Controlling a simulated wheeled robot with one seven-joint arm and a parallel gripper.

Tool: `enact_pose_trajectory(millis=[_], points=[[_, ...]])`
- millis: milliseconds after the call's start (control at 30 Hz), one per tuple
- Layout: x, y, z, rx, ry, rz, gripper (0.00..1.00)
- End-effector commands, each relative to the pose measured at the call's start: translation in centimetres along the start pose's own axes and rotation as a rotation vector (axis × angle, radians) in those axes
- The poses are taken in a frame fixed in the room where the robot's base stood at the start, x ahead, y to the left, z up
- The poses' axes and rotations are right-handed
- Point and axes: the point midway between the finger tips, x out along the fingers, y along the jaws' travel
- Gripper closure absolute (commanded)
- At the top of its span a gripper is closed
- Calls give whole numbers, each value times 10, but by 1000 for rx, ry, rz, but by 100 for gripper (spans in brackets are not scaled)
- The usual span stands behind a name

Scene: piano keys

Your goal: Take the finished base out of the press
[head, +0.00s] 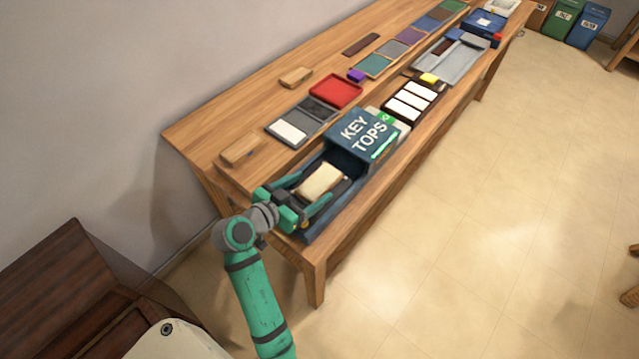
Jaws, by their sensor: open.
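A blue press (364,134) labelled "KEY TOPS" stands near the front end of the long wooden table. A cream-topped base with brown sides (321,181) lies on the open part of the press, on the near side of the labelled housing. My gripper (322,192) is open, with one green finger on each side of the base. I cannot tell whether the fingers touch it. The underside of the base is hidden.
Wooden blocks (240,149) lie left of the press, beside a grey tray with a white piece (288,131). A red tray (335,91) and a dark tray with white pieces (411,101) stand farther along. The floor at right (480,210) is clear.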

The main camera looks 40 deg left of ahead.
Motion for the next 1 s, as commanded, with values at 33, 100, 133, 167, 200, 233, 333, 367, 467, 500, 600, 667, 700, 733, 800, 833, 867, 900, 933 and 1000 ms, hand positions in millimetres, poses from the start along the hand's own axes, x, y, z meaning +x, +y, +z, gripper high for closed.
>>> enact_pose_trajectory(millis=[33,100,133,167,200,233,333,367,467,500,600,667,700,733,800,833,867,900,933,1000], points=[[8,0,-1,1,1,2,25],[17,-1,-1,0,0,2,25],[21,-1,-1,0,1,1,25],[24,-1,-1,1,1,1,25],[27,0,-1,1,0,2,25],[28,0,-1,1,0,2,25],[31,-1,-1,0,0,1,25],[31,-1,-1,0,1,0,25],[30,-1,-1,0,1,0,25],[30,-1,-1,0,1,0,25],[30,-1,-1,0,1,0,49],[30,-1,-1,0,1,0,63],[30,-1,-1,0,1,0,71],[30,-1,-1,0,1,0,71],[30,-1,-1,1,1,0,71],[30,-1,-1,1,1,0,71],[30,-1,-1,1,1,0,71],[30,-1,-1,1,1,0,71],[30,-1,-1,1,1,0,71],[30,-1,-2,1,1,0,70]])
